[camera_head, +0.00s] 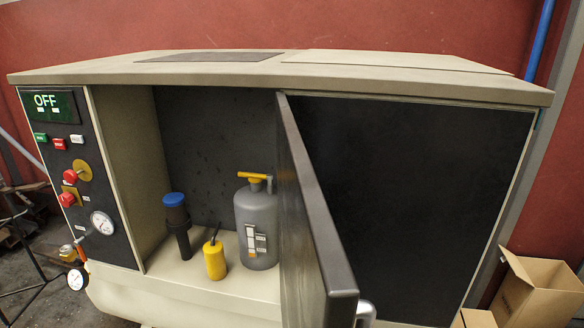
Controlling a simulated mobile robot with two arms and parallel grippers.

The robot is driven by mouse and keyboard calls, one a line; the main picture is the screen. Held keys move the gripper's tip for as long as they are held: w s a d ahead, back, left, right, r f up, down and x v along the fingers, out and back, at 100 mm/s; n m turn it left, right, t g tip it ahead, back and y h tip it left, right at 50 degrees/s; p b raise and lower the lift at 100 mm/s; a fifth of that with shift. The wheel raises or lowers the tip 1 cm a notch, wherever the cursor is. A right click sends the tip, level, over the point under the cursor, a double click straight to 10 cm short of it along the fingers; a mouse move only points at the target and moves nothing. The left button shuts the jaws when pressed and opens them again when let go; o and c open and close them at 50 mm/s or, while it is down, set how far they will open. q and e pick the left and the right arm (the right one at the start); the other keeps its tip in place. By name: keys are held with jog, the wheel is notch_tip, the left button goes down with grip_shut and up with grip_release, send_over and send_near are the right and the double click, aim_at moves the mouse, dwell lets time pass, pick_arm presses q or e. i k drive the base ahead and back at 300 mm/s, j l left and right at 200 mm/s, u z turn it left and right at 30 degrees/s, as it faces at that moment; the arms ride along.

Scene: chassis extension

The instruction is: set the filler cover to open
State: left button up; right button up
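Neither of my grippers shows in the head view. A beige machine cabinet (120,74) fills the picture, and its dark door (312,215) stands swung out toward me. A light handle (366,311) shows at the door's lower edge. Inside the open bay are a dark cylinder with a blue cap (176,222), a small yellow can (214,258) with a dark spout, and a grey canister (258,232) with a yellow top. I cannot tell which part is the filler cover, or whether it is open. The door hides the bay's right part.
A control panel (70,165) at the left has an OFF display, buttons, red knobs and gauges. A fixed-looking dark panel (415,200) fills the cabinet's right front. Cardboard boxes (540,290) stand at the lower right. The cabinet top is clear.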

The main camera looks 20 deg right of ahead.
aim_at(253, 178)
jog(key=i+j+z, duration=0.25)
jog(key=j+z, duration=0.25)
jog(key=j, duration=0.15)
jog(key=i+j+z, duration=0.25)
jog(key=j, duration=0.15)
jog(key=j+z, duration=0.25)
jog(key=j, duration=0.15)
jog(key=i+j+z, duration=0.1)
jog(key=j, duration=0.3)
jog(key=i, duration=0.1)
